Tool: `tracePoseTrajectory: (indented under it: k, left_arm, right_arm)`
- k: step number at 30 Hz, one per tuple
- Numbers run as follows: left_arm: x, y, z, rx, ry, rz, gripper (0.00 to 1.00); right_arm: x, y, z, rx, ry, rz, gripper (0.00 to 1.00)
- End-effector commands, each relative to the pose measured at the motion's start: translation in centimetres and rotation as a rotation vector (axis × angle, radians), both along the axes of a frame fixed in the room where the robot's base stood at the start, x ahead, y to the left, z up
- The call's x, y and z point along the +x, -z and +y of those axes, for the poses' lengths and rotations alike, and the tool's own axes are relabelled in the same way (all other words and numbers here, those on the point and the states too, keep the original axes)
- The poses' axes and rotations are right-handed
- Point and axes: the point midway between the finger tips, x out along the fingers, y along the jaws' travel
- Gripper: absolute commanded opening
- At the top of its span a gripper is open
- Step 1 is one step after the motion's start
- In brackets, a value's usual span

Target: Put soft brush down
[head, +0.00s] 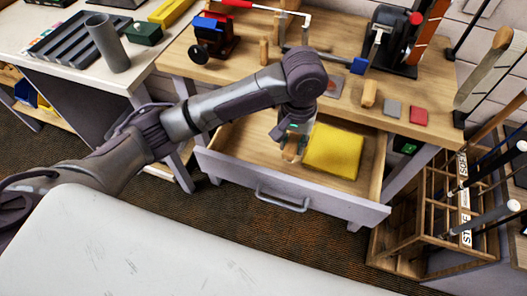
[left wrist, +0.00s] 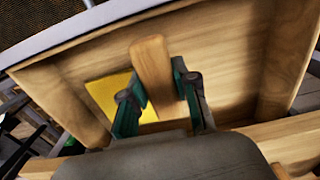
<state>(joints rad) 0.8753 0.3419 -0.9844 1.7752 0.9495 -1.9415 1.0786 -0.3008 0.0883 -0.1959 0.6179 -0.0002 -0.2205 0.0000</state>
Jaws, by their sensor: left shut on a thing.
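My left gripper (head: 293,143) reaches down into the open drawer (head: 217,145) of the wooden workbench. It is shut on a wooden-handled brush (head: 290,152). In the left wrist view the brush's wooden part (left wrist: 153,72) stands between the two green-tipped fingers (left wrist: 158,100). The bristles are hidden, and I cannot tell whether the brush touches the drawer floor. A yellow cloth (head: 335,150) lies in the drawer just right of the gripper. My right gripper is not in view.
The workbench top (head: 340,63) holds a vise (head: 212,37), a grinder-like machine (head: 393,40) and small blocks. A wooden rack (head: 425,205) with clubs stands at the right. A white table (head: 65,72) with a grey tube (head: 107,42) is at the left. Bare drawer floor lies left of the brush.

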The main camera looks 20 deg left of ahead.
Motion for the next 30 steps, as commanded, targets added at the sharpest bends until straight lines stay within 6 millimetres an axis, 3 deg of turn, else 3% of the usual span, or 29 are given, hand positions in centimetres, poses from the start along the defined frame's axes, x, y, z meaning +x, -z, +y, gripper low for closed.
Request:
tracePoseTrajectory:
  k: [6,13,19,25,30]
  left_arm:
    - [2.7,3.0,4.5,0.005,-0.008,0.003,0.00]
    - [5.0,5.4,7.9,0.002,-0.004,0.002,0.00]
    - [5.4,6.6,8.6,0.001,-0.001,0.002,0.00]
    - [5.4,9.4,8.6,0.001,-0.002,0.001,0.00]
    - [5.5,10.0,8.6,0.000,-0.001,-0.001,0.00]
  right_arm:
    - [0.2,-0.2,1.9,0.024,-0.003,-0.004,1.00]
    - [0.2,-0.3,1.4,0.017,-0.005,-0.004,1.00]
    - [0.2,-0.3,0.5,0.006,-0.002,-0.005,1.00]
    - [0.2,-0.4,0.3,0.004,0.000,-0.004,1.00]
    - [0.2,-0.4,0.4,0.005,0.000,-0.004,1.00]
